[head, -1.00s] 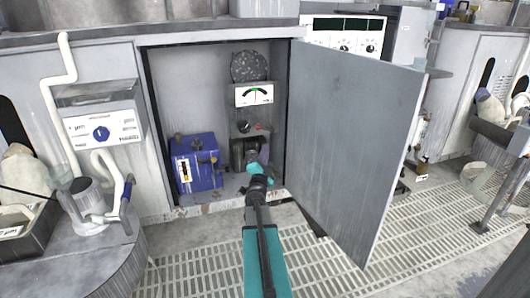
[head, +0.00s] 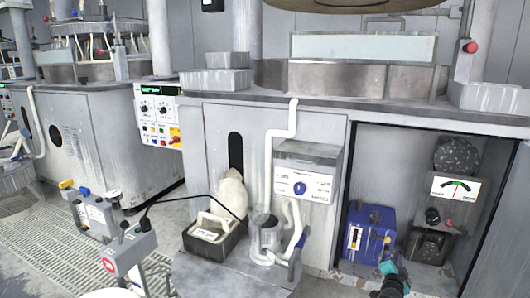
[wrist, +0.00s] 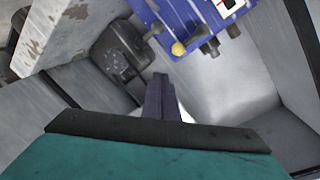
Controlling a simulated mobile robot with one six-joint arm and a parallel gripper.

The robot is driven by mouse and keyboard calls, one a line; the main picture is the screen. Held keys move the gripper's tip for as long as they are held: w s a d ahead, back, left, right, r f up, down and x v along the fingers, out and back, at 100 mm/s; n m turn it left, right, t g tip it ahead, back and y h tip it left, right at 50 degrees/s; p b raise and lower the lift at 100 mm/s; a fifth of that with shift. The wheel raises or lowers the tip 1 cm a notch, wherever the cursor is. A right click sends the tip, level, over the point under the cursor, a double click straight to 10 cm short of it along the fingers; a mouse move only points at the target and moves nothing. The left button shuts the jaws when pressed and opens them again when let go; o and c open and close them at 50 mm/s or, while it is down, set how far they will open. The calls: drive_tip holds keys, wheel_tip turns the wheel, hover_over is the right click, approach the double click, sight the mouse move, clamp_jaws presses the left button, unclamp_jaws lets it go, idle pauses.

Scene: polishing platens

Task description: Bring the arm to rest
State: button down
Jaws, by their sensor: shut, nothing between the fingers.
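My gripper (head: 388,267) shows at the lower right of the head view, a teal and black end at the open cabinet (head: 400,150), low and just right of the blue box (head: 368,235). In the wrist view my gripper's dark narrow fingers (wrist: 161,95) are together with nothing between them. The blue box (wrist: 192,22) shows at the top of that view with a yellow knob, apart from the fingers. Most of my arm is outside the head view.
A gauge panel (head: 455,188) stands in the cabinet right of the blue box. Left of the cabinet are a grey dial box (head: 305,185), a white pipe (head: 268,165) and a black tray (head: 212,238). Slatted floor (head: 50,235) is at the far left.

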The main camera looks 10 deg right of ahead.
drive_tip(key=w+a+f+n+g+y+p, duration=0.1)
drive_tip(key=a+f+n+y+p, duration=0.2)
drive_tip(key=a, duration=0.5)
drive_tip(key=w+a+f+n+g+y+p, duration=0.1)
drive_tip(key=a+f+n+y+p, duration=0.15)
drive_tip(key=a+p, duration=0.4)
drive_tip(key=s+a+f+n+g+y+p, duration=0.2)
drive_tip(key=s+a+p, duration=0.15)
drive_tip(key=a, duration=0.65)
drive_tip(key=s+a+f+n+g+y+p, duration=0.2)
drive_tip(key=s+a+y+p, duration=0.15)
drive_tip(key=a, duration=0.65)
drive_tip(key=s+a+n+g+p, duration=0.3)
drive_tip(key=s+a+p, duration=0.2)
drive_tip(key=s+a, duration=0.25)
drive_tip(key=s+a+r+n+g+p, duration=0.2)
drive_tip(key=s+a+r+p, duration=0.1)
drive_tip(key=s, duration=0.5)
drive_tip(key=s+a+r+n+g+p, duration=0.1)
drive_tip(key=s+a+r+g+p, duration=0.2)
drive_tip(key=s, duration=0.5)
drive_tip(key=s+a+r+n+g+p, duration=0.2)
drive_tip(key=s+a+r+g+p, duration=0.1)
drive_tip(key=s+p, duration=0.4)
drive_tip(key=shift+s+a+r+n+y, duration=0.35)
drive_tip(key=shift+s+a+r, duration=0.25)
drive_tip(key=shift+a, duration=0.4)
drive_tip(key=shift+s+f, duration=0.1)
drive_tip(key=shift+s, duration=0.05)
